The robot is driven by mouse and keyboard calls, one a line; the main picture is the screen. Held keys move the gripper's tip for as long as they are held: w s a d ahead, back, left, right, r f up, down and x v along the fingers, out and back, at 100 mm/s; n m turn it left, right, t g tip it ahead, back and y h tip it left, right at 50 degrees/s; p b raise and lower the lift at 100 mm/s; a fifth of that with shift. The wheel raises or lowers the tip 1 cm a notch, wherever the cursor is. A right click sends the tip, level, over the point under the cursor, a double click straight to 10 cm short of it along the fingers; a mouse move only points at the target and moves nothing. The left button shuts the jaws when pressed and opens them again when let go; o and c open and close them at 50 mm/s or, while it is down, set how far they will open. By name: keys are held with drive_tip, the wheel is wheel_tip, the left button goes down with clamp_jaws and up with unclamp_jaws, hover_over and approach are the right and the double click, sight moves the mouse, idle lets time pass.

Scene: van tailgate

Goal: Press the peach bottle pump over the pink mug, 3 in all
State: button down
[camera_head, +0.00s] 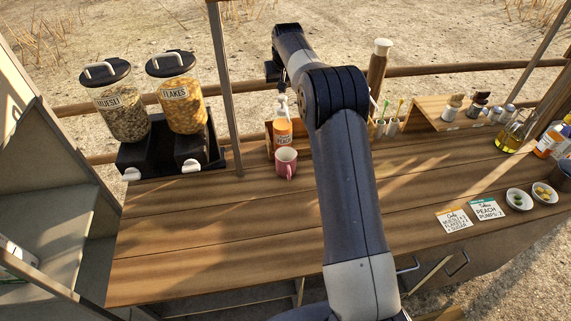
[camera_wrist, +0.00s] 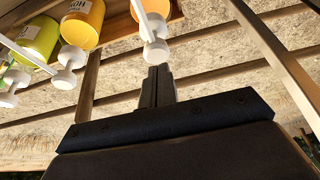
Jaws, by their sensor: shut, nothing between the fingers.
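The peach bottle (camera_head: 284,134) has an orange body, a label and a white pump (camera_head: 282,106). It stands at the back of the wooden counter, left of my arm. The pink mug (camera_head: 286,162) stands upright just in front of it, under the pump side; its inside is hard to make out. My gripper (camera_wrist: 158,84) is shut and empty. In the wrist view its fingertips lie close to the white pump head (camera_wrist: 155,50); I cannot tell whether they touch. In the head view the fingertips are hard to make out near the dark wrist above the bottle.
Yellow (camera_wrist: 82,22) and green (camera_wrist: 40,38) pump bottles stand beside the peach one, mostly hidden by my arm in the head view. Muesli (camera_head: 122,112) and flakes (camera_head: 181,100) dispensers stand left, past a post (camera_head: 226,90). A card (camera_head: 486,209) reads peach pumps, apparently 2. The front counter is clear.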

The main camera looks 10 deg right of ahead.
drive_tip(key=shift+f+b, duration=0.7)
drive_tip(key=shift+f, duration=0.7)
drive_tip(key=shift+r+p, duration=0.85)
drive_tip(key=shift+r, duration=0.5)
drive_tip(key=shift+f, duration=0.1)
drive_tip(key=shift+f+b, duration=0.7)
drive_tip(key=shift+f, duration=0.6)
